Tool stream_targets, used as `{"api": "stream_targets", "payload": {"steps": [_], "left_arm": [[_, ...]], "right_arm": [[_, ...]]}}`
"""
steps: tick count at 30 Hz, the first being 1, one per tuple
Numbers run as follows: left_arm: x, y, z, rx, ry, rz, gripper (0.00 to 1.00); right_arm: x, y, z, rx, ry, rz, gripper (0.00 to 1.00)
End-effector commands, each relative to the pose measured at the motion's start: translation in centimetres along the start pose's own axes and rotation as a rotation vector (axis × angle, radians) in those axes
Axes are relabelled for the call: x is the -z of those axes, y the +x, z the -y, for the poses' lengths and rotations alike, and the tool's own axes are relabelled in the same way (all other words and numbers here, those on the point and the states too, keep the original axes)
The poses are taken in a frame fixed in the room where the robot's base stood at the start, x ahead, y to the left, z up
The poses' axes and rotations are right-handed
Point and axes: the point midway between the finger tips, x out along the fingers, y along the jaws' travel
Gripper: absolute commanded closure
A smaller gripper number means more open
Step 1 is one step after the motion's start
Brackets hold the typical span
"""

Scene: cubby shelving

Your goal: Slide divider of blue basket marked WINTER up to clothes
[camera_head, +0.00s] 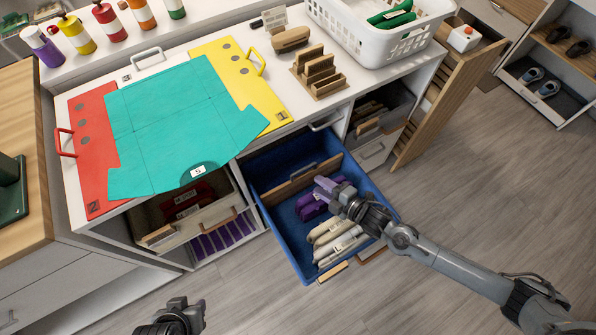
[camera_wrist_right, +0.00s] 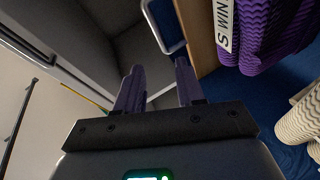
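The blue basket (camera_head: 275,228) is pulled out of the white cabinet. A light wooden divider (camera_head: 291,187) stands across it, towards the cabinet side. Folded purple clothes (camera_head: 309,210) and cream clothes (camera_head: 333,240) lie on the outer side of the divider. No readable WINTER mark shows on the basket. My right gripper (camera_head: 324,186) is over the basket, its fingers apart and empty. The right wrist view shows the divider (camera_wrist_right: 202,35) right of the fingers, beside the purple clothes (camera_wrist_right: 275,35) with a white label. My left gripper (camera_head: 186,306) is at the bottom left, away from the basket.
A white laundry basket (camera_head: 375,40) stands on the counter. The floor (camera_head: 480,200) at right is clear.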

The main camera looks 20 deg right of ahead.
Motion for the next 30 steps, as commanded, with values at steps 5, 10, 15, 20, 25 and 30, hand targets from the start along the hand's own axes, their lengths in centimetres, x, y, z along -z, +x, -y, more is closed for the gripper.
{"api": "stream_targets", "payload": {"steps": [5, 10, 15, 20, 25, 30], "left_arm": [[-0.4, 1.2, -0.1, -0.002, -0.001, 0.000, 0.66], [-0.5, 1.5, -0.2, -0.004, -0.004, -0.001, 0.66], [-0.6, 2.1, -0.2, -0.005, -0.005, -0.003, 0.66], [-0.9, 2.9, -0.3, -0.005, -0.006, -0.003, 0.66], [-1.1, 3.8, -0.3, -0.005, -0.006, -0.003, 0.66], [-1.4, 4.5, -0.3, -0.004, -0.006, -0.003, 0.66]], "right_arm": [[-2.7, -0.1, 0.6, -0.055, -0.184, -0.093, 0.62], [-3.5, 0.0, 0.6, -0.077, -0.243, -0.126, 0.62], [-3.3, 1.6, 0.5, -0.082, -0.249, -0.130, 0.62], [-3.0, 4.2, 0.4, -0.084, -0.247, -0.130, 0.62], [-2.6, 6.9, 0.3, -0.082, -0.246, -0.130, 0.62], [-2.3, 9.0, 0.1, -0.080, -0.246, -0.129, 0.62]]}}
